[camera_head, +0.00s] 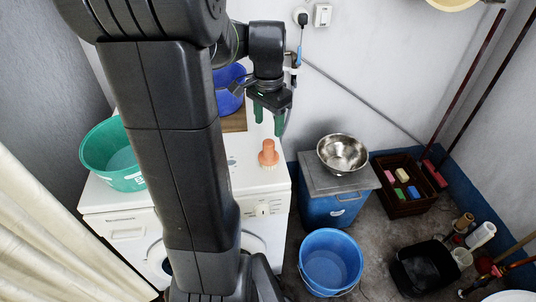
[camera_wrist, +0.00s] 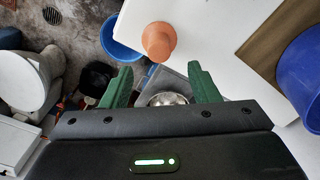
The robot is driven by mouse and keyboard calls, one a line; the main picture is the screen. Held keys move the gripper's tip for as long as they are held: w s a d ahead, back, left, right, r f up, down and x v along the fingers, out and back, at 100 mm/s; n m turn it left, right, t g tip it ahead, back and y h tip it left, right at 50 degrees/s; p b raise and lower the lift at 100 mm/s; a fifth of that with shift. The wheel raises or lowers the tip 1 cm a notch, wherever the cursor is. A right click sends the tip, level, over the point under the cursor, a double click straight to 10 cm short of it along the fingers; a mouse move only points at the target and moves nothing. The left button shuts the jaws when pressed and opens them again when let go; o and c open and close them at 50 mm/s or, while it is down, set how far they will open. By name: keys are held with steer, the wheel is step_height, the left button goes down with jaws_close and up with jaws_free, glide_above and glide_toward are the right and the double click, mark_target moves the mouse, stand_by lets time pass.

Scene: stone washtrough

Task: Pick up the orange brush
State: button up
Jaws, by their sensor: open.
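The orange brush (camera_head: 268,154) stands on the white top of the washing machine (camera_head: 262,180), near its right edge, with pale bristles at its base. In the wrist view the brush (camera_wrist: 158,40) shows from above, beyond the fingertips and roughly midway between them. My gripper (camera_head: 270,112) has green fingers and hangs above the machine top, behind the brush in the head view. In the wrist view my gripper (camera_wrist: 160,78) is open, with nothing between its fingers.
A green basin (camera_head: 112,155) stands at the machine's left and a blue container (camera_head: 228,88) on a brown board behind. To the right, a steel bowl (camera_head: 342,153) sits on a lidded blue bin (camera_head: 335,208). A blue bucket (camera_head: 330,262) stands on the floor.

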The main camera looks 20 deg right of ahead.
mark_target(269, 142)
step_height(269, 142, down, 10)
steer(key=shift+f, duration=0.1)
steer(key=shift+s, duration=0.1)
steer(key=c, duration=1.1)
steer(key=shift+o, duration=0.2)
